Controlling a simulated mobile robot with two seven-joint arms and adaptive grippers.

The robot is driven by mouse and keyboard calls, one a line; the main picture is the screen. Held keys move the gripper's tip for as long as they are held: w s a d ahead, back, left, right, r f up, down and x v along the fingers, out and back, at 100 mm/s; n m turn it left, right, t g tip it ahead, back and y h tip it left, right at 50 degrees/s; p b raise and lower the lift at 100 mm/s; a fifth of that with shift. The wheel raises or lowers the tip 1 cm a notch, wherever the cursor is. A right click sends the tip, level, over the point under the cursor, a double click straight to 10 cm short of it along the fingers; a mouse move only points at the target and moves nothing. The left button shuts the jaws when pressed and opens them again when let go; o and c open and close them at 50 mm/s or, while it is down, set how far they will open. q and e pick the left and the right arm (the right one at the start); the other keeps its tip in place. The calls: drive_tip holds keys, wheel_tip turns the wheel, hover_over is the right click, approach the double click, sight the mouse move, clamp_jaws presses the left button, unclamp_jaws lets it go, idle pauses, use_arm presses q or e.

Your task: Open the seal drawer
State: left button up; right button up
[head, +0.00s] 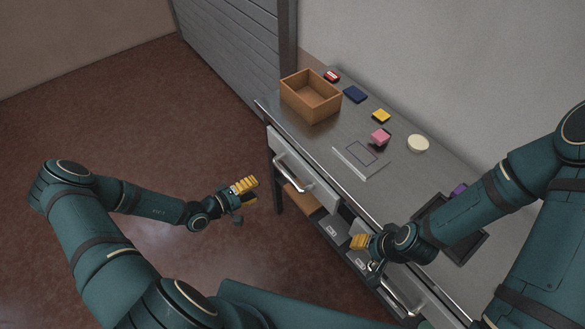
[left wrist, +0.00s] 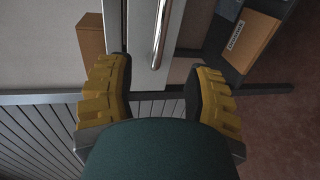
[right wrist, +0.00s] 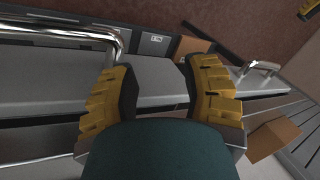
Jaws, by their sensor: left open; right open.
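The bench has two drawers with metal bar handles. The left drawer (head: 281,149) has a pale front, looks shut, and its handle (head: 292,173) also shows in the left wrist view (left wrist: 161,32). The right drawer's handle (head: 402,297) shows in the right wrist view (right wrist: 112,38) too; my right arm partly hides that drawer. I cannot tell which one is the seal drawer. My left gripper (head: 246,188) is open and empty, apart from the left handle and to its left. My right gripper (head: 362,243) is open and empty by the bench's front, beyond the right handle.
On the bench are a wooden box (head: 311,96), a red item (head: 332,76), a navy pad (head: 355,94), a yellow block (head: 381,115), a pink block (head: 380,136), a cream disc (head: 418,143) and a dark tray (head: 463,249). Labelled dark bins (head: 332,230) sit below. The floor left is clear.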

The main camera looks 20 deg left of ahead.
sight(286, 174)
use_arm(q)
drive_tip(key=b+x, duration=0.1)
drive_tip(key=x, duration=1.2)
clamp_jaws()
